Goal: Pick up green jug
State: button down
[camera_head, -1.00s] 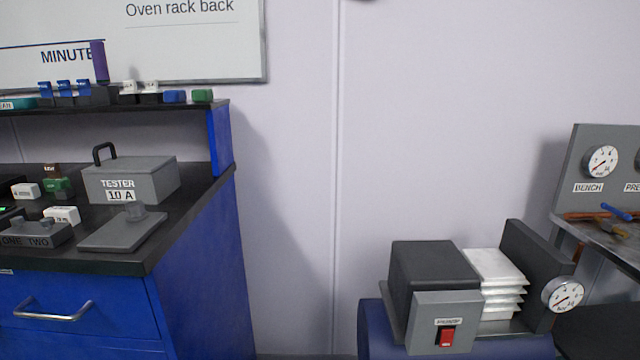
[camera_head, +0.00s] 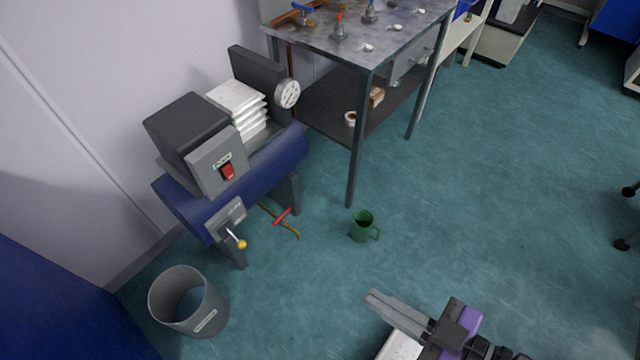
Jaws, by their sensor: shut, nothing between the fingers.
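The green jug (camera_head: 362,227) stands upright on the teal floor, in front of the near leg of the metal bench, with its handle toward the right. My gripper (camera_head: 372,296) shows at the bottom of the view, its fingers together and empty. It is apart from the jug, lower in the picture and slightly to the right of it. Nothing covers the jug in this view.
A blue compressor (camera_head: 262,168) with a red-handled valve (camera_head: 283,216) at its base stands left of the jug. A grey bin (camera_head: 188,302) is at lower left. The metal bench (camera_head: 385,50) rises behind. Open floor (camera_head: 500,190) lies to the right.

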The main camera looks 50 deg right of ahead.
aim_at(363, 224)
jog(key=l+u, duration=0.1)
jog(key=l, duration=0.4)
jog(key=k+l+u, duration=0.1)
jog(key=l, duration=0.4)
jog(key=l+u, duration=0.1)
jog(key=l, duration=0.45)
jog(key=k+l+u, duration=0.15)
jog(key=l, duration=0.3)
jog(key=k+l+u, duration=0.1)
jog(key=l, duration=0.4)
